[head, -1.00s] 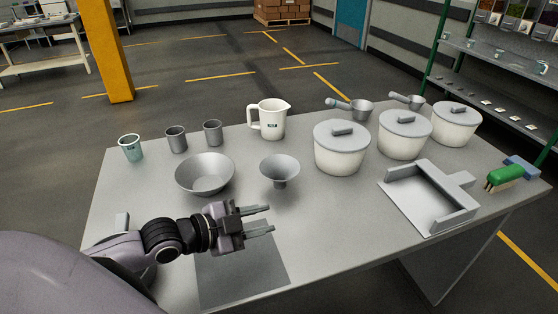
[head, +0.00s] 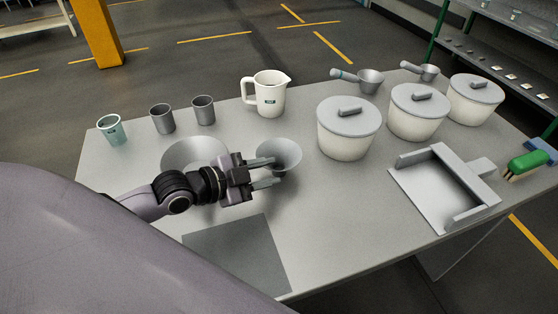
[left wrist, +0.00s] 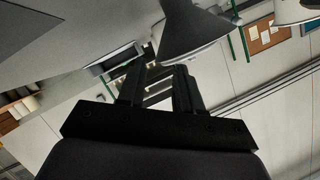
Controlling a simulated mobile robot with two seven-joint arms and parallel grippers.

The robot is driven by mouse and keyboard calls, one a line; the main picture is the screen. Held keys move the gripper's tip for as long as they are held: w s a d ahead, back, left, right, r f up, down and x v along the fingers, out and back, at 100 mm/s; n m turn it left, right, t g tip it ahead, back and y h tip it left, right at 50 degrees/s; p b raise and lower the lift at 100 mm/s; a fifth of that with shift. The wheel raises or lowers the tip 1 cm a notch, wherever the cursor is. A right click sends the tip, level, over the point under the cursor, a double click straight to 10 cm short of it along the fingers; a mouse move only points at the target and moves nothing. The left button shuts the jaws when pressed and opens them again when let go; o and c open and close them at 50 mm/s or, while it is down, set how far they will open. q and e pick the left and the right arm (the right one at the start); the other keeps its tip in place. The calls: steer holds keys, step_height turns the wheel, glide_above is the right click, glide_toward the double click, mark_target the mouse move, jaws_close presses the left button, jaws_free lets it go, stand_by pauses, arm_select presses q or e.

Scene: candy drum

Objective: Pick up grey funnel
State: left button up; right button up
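The grey funnel (head: 284,152) stands on the table with its wide mouth up and spout down. In the left wrist view the funnel (left wrist: 192,32) appears upside down, just beyond the fingertips. My left gripper (head: 272,172) is open and empty, its fingers pointing right at the funnel's near left side. One finger overlaps the funnel's rim in the head view; I cannot tell whether they touch. The funnel's spout is mostly hidden there. The fingers also show apart in the left wrist view (left wrist: 160,70). My right gripper is not in view.
A grey bowl (head: 180,151) sits partly behind my left wrist. Cups and a white jug (head: 268,97) stand at the back. Lidded pots (head: 346,140) and a dustpan (head: 428,196) are to the right. The table front around the dark mat (head: 238,256) is clear.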

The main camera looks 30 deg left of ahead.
mark_target(279, 163)
arm_select(q)
steer(key=shift+p+x, duration=0.35)
steer(key=shift+x, duration=2.3)
steer(key=shift+a, duration=0.15)
jaws_close()
